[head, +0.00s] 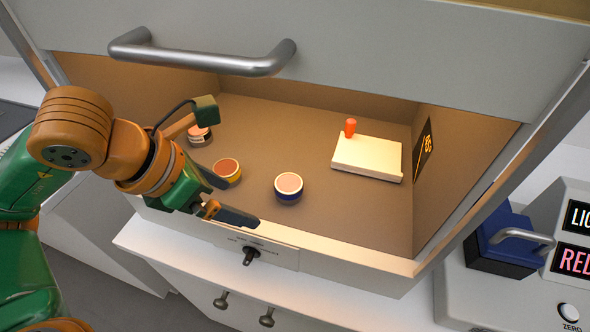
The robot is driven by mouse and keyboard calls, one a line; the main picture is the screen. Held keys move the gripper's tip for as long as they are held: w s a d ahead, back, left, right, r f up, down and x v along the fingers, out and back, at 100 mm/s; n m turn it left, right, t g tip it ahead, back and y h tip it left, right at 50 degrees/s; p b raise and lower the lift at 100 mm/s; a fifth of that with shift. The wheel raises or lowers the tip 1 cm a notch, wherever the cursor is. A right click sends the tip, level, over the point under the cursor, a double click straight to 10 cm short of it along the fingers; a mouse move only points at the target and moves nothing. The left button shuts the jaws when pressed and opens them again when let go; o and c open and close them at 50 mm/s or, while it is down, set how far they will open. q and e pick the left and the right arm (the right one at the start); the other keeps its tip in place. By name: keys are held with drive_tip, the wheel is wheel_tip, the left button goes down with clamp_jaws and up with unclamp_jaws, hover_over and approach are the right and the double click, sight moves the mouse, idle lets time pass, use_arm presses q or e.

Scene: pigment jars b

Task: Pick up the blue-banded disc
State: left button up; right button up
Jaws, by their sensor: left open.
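A short round disc with a pinkish top, pale rim and dark blue band (289,187) stands on the floor of the lit bay, right of my left gripper. A third disc (199,134) with pale and dark bands stands further back at the left. My left gripper (240,204) is open and empty, its fingers pointing right over the bay's front edge. My right gripper is not in view.
A cream block (367,158) with an orange peg (350,128) lies at the bay's right. A grey bar handle (205,57) on a raised panel hangs above the opening. A dark knob (250,256) is on the front edge. Bare floor lies around the blue-banded disc.

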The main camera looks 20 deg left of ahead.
sight(285, 185)
use_arm(q)
drive_tip(key=w+d, duration=0.1)
drive_tip(key=w, duration=0.1)
drive_tip(key=w+d+p, duration=0.1)
drive_tip(key=w+d, duration=0.1)
drive_tip(key=w+d+p, duration=0.1)
drive_tip(key=w, duration=0.1)
drive_tip(key=shift+d, duration=0.35)
drive_tip(key=shift+w+d+f, duration=0.15)
drive_tip(key=shift+w+f, duration=0.1)
drive_tip(key=shift+w, duration=0.05)
drive_tip(key=p+x, duration=0.1)
drive_tip(key=x, duration=0.3)
drive_tip(key=shift+s+a+f, duration=0.1)
drive_tip(key=shift+s+a, duration=0.1)
drive_tip(key=shift+w+d+f, duration=0.1)
drive_tip(key=shift+w+f, duration=0.1)
clamp_jaws()
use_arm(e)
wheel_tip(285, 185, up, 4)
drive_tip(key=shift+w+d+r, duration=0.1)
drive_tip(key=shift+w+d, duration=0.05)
